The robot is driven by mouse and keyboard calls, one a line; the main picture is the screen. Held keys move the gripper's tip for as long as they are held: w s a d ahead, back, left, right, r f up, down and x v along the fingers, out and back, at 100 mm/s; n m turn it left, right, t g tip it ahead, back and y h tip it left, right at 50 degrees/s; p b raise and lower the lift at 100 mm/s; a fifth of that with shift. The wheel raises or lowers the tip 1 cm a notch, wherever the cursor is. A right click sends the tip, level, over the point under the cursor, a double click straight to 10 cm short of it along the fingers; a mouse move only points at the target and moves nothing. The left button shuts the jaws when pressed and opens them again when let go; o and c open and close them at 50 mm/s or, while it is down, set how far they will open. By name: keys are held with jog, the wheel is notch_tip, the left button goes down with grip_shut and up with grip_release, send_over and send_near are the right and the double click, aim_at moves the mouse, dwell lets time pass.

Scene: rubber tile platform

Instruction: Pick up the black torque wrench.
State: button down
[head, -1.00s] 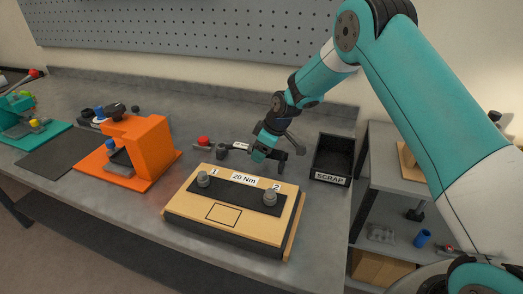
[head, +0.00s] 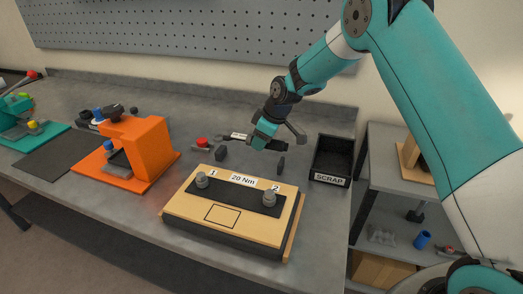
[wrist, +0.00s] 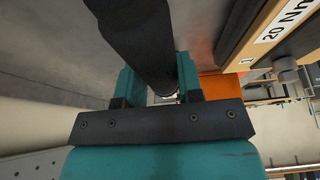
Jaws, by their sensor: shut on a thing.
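The black torque wrench (head: 237,136), a dark bar with a pale label, is in my gripper (head: 265,138) above the back of the bench. In the wrist view its thick black handle (wrist: 143,38) runs between the two teal fingers of my gripper (wrist: 158,82), which are shut on it. In the head view the fingers hide part of the handle. Two small dark uprights (head: 221,153) (head: 281,165) stand on the bench below the wrench, and the wrench appears clear of them. A red-ended piece (head: 202,142) shows at its left; I cannot tell if it is joined.
A wooden block (head: 235,215) marked 20 Nm, with two grey bolts, stands in front. A black SCRAP bin (head: 331,157) is on the right near the bench edge. An orange fixture (head: 145,148) stands left. A grey pegboard (head: 190,30) is behind.

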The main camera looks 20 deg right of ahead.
notch_tip(320, 180, up, 16)
jog(key=b, duration=0.1)
jog(key=shift+r, duration=0.1)
jog(key=c, duration=1.5)
grip_release()
grip_shut()
